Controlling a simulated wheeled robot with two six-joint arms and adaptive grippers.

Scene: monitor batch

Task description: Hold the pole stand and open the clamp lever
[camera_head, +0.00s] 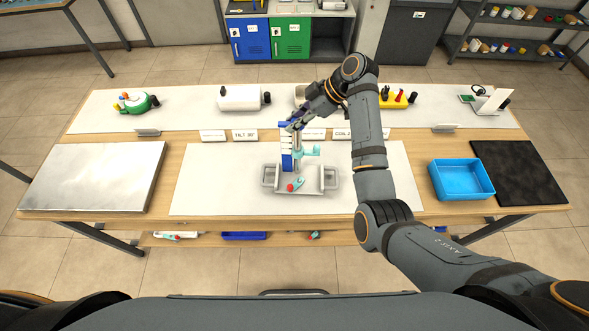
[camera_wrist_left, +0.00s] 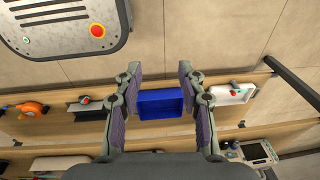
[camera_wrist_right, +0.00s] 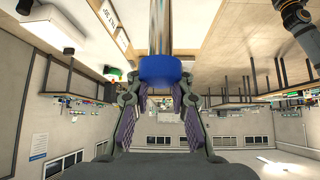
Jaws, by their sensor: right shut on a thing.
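The pole stand has a grey base with side handles (camera_head: 312,189) and an upright steel and blue pole (camera_head: 287,160), near the middle of the white mat. A teal clamp part (camera_head: 309,151) sticks out to the right of the pole. A teal lever with a red end (camera_head: 292,187) shows low at the front of the base. My right gripper (camera_head: 291,122) is shut on the pole's blue top (camera_wrist_right: 162,69), which sits between its fingers in the right wrist view. My left gripper (camera_wrist_left: 160,72) is open and empty, facing the shelf under the table; it is out of the head view.
A blue tray (camera_head: 461,180) and a black mat (camera_head: 518,172) lie at right, a metal plate (camera_head: 92,177) at left. Several devices and label cards stand along the back, including a white cylinder (camera_head: 239,98). The white mat (camera_head: 215,180) is clear beside the stand. A blue bin (camera_wrist_left: 160,104) sits on the lower shelf.

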